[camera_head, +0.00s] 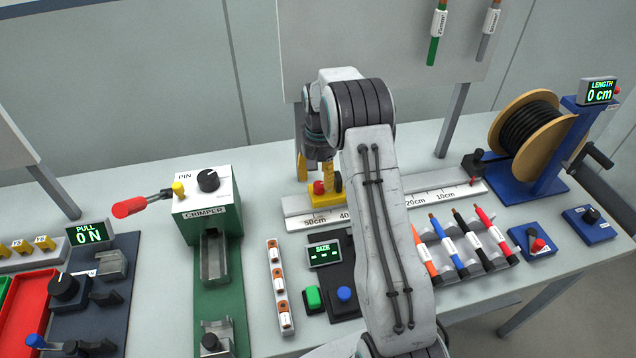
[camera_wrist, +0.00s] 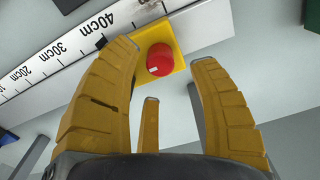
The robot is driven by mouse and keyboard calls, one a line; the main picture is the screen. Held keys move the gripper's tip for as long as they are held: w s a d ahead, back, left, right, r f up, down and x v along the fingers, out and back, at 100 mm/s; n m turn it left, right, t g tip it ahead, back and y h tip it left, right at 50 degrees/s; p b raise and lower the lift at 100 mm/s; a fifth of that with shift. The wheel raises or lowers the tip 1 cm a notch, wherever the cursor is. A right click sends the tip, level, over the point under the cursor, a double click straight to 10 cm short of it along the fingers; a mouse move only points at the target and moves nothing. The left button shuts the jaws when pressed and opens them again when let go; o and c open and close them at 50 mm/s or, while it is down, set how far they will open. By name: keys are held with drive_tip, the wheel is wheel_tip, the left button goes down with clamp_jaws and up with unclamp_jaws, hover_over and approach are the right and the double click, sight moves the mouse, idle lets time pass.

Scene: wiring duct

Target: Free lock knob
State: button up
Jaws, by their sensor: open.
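The lock knob, a red round knob (camera_head: 319,187) with a short white mark, sits on a yellow block (camera_head: 325,200) on the white measuring rail (camera_head: 455,190), between the 50 cm and 40 cm marks. In the wrist view the red knob (camera_wrist: 160,59) lies between my fingertips, with the yellow block (camera_wrist: 174,37) behind it. My gripper (camera_head: 315,173) is open, with its yellow fingers (camera_wrist: 161,56) pointing at the knob. It holds nothing. Whether a finger touches the knob or block I cannot tell. My arm hides the middle of the rail in the head view.
A green crimper (camera_head: 208,215) with a red-handled lever stands left of the rail. A dark size box (camera_head: 335,270) with green and blue buttons sits in front of it. A rack of colored wires (camera_head: 465,245) and a cable spool (camera_head: 530,125) are on the right. A panel stands behind.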

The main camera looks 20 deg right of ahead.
sight(319, 184)
drive_tip(key=shift+f+p, duration=0.35)
drive_tip(key=shift+f, duration=1.7)
drive_tip(key=shift+c, duration=0.3)
clamp_jaws()
